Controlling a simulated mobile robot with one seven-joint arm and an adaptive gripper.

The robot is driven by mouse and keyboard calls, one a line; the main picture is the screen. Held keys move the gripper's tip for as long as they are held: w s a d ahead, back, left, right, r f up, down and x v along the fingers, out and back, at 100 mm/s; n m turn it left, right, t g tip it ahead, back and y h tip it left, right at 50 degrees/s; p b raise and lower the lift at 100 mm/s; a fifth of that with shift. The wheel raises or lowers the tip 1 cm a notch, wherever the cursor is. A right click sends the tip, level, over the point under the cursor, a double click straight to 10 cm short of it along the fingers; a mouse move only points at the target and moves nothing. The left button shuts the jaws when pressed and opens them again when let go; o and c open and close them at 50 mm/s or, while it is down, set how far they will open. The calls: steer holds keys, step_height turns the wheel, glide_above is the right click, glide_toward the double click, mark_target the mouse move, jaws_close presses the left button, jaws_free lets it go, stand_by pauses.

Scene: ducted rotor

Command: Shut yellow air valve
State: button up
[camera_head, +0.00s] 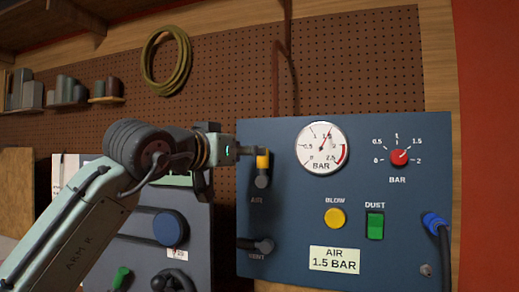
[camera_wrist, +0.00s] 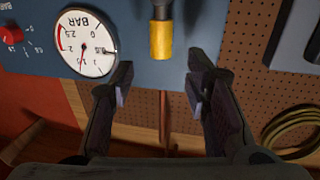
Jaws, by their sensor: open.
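The yellow air valve (camera_head: 262,160) is on the blue panel, above the AIR label. Its yellow lever end points up from a dark pivot. In the wrist view the yellow lever (camera_wrist: 160,40) shows at top centre, in line with the gap between my fingers. My gripper (camera_wrist: 160,82) is open, with one finger on each side of that line, and nothing is between the fingertips. In the head view my gripper (camera_head: 230,151) is just left of the yellow lever. Whether it touches the lever cannot be told.
The blue panel (camera_head: 290,225) carries a pressure gauge (camera_head: 320,148) with its needle near 1.5, a red knob (camera_head: 399,157), a yellow BLOW button (camera_head: 334,218), a green DUST switch (camera_head: 375,226) and a dark VENT lever (camera_head: 258,245). A blue hose fitting (camera_head: 434,223) is at right.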

mark_target(263, 163)
steer(key=p+x, duration=0.1)
steer(key=x, duration=0.5)
steer(key=shift+w, duration=0.4)
steer(key=shift+d, duration=0.15)
steer(key=shift+c, duration=0.6)
jaws_close()
